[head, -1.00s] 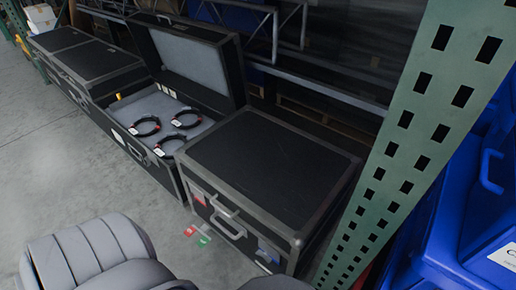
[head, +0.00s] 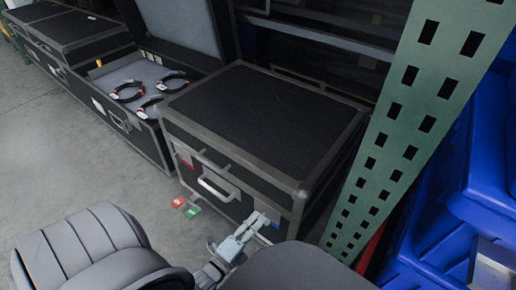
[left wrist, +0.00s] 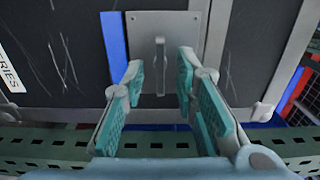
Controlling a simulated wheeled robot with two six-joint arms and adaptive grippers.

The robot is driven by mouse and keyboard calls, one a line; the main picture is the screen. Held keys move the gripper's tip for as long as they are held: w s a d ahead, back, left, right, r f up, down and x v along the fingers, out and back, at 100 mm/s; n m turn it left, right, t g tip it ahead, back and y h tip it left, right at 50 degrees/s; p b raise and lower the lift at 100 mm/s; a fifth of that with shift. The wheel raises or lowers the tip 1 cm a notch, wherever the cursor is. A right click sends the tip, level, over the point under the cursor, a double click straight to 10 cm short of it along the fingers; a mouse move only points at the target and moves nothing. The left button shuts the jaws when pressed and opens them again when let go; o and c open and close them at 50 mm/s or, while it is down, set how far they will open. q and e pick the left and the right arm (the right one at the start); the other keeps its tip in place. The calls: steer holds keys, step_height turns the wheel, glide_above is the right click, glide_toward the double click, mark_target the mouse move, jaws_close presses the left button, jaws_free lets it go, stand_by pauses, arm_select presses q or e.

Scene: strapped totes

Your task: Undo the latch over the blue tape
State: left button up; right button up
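A closed black case (head: 265,115) with grey metal edges stands in the middle of the head view. Its front has a pale handle (head: 218,188) and red tape (head: 186,161) to the left. In the left wrist view, a grey latch (left wrist: 160,50) sits on a plate, its lever hanging down. Blue tape (left wrist: 113,40) shows beside the plate, on its left. My left gripper (left wrist: 161,76) is open, its teal-padded fingers on either side of the lever's lower end; contact is not clear. In the head view this gripper (head: 248,236) hides the latch. My right gripper is not in view.
A green perforated rack post (head: 405,125) rises close to the right of the case, with blue bins (head: 480,190) beyond. An open case (head: 115,75) with black cable coils stands to the left. Red (head: 178,202) and green (head: 193,210) tags lie near the floor in front.

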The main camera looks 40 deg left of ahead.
arm_select(q)
steer(key=shift+w, duration=0.65)
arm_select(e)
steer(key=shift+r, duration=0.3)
arm_select(q)
steer(key=shift+c, duration=0.6)
jaws_close()
